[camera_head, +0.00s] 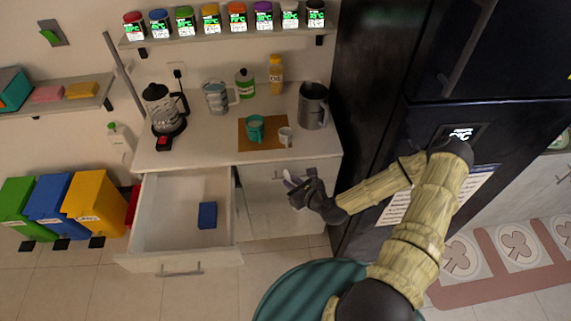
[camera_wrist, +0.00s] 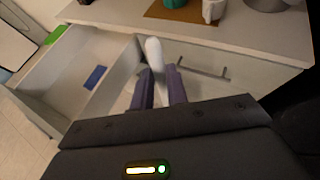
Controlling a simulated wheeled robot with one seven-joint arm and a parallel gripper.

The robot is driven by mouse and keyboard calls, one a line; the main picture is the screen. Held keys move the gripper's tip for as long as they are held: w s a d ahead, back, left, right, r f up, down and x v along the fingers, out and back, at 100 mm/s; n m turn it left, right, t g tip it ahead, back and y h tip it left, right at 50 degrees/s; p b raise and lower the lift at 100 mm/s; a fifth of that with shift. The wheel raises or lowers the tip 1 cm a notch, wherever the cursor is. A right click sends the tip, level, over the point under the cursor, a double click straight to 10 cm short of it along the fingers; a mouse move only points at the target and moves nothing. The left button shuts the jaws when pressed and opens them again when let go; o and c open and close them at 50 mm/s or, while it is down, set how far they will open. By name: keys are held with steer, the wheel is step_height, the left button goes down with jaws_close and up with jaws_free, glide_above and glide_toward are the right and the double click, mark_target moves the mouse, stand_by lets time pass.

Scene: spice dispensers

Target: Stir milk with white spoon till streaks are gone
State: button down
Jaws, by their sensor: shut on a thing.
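My gripper (camera_head: 299,186) is in front of the counter's closed lower drawer front, below the counter top. In the wrist view, its purple fingers (camera_wrist: 162,88) are shut on a white spoon (camera_wrist: 153,58), whose rounded end points up and away from me. A teal mug (camera_head: 255,128) and a small white cup (camera_head: 285,137) stand on a brown mat (camera_head: 245,146) on the counter. The mug (camera_wrist: 174,3) and cup (camera_wrist: 213,10) are partly cut off in the wrist view. I cannot see milk inside any vessel.
An open white drawer (camera_head: 165,215) with a blue block (camera_head: 207,215) juts out left of my gripper. A kettle (camera_head: 160,108), clear jug (camera_head: 216,96), green-labelled bottle (camera_head: 244,83), yellow bottle (camera_head: 276,74) and grey pitcher (camera_head: 313,106) stand on the counter. A dark fridge (camera_head: 375,60) is right.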

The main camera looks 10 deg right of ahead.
steer(key=d+r+m+t+h+b, duration=0.1)
steer(key=d+r+m+h+b, duration=0.1)
steer(key=d+r+m+h, duration=0.2)
step_height(320, 180, up, 2)
steer(key=shift+s+d+m+h, duration=0.25)
steer(key=shift+d+m+h, duration=0.15)
steer(key=shift+m+h, duration=0.45)
steer(key=shift+a, duration=0.15)
